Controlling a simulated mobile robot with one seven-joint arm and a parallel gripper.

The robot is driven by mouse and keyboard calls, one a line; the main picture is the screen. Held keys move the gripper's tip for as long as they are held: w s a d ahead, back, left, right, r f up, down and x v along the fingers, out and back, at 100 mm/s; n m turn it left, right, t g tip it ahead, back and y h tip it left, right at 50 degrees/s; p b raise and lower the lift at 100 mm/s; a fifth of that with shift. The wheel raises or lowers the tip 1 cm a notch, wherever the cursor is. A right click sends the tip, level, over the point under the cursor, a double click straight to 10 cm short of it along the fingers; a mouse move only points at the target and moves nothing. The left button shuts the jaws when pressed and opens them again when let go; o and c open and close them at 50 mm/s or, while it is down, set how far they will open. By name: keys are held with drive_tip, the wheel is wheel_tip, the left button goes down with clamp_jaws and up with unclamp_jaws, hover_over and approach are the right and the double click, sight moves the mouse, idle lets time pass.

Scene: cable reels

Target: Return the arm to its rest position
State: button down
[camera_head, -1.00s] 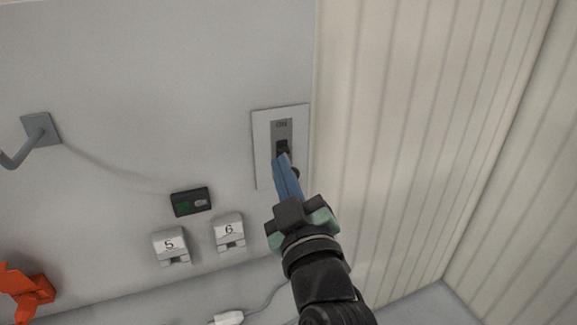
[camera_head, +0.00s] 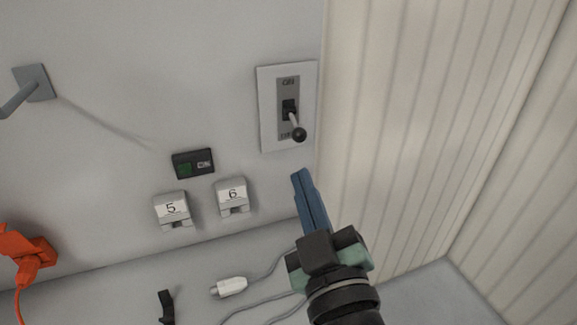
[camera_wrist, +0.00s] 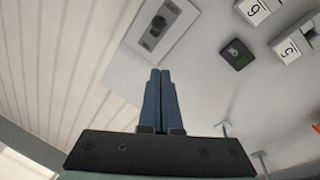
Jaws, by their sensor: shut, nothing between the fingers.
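My gripper (camera_head: 299,175) has blue fingers pressed together with nothing between them. It is in front of the grey wall, below the switch plate and apart from it. It also shows in the wrist view (camera_wrist: 160,75), pointing up toward the switch plate. The switch plate (camera_head: 267,117) is white with a grey centre strip. Its lever (camera_head: 298,133) has a black ball knob and points down. The plate also shows at the top of the wrist view (camera_wrist: 178,35).
Left of the plate are a small black box (camera_head: 193,163) with a green patch and grey holders numbered 5 (camera_head: 172,209) and 6 (camera_head: 233,195). A grey hook (camera_head: 34,83) sticks out at left. An orange plug (camera_head: 30,250), a white connector (camera_head: 230,287) and cables lie lower. A ribbed wall (camera_head: 420,130) stands at right.

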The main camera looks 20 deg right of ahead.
drive_tip(key=s+a+r+m+t+p, duration=0.1)
drive_tip(key=a+r, duration=0.3)
drive_tip(key=r, duration=0.8)
drive_tip(key=s+a+r+m+t+y+p, duration=0.1)
drive_tip(key=s+a+r+m+t+p, duration=0.1)
drive_tip(key=r, duration=1.1)
drive_tip(key=s+a+r+m+t+y+p, duration=0.1)
drive_tip(key=s+a+r+m+t+p, duration=0.1)
drive_tip(key=a+r, duration=0.5)
wheel_tip(320, 180, up, 6)
drive_tip(key=s+t+p, duration=0.1)
drive_tip(key=t+p, duration=0.1)
drive_tip(key=p, duration=0.1)
drive_tip(key=shift+a+t, duration=0.15)
drive_tip(key=shift+t, duration=0.25)
drive_tip(key=shift+f, duration=0.15)
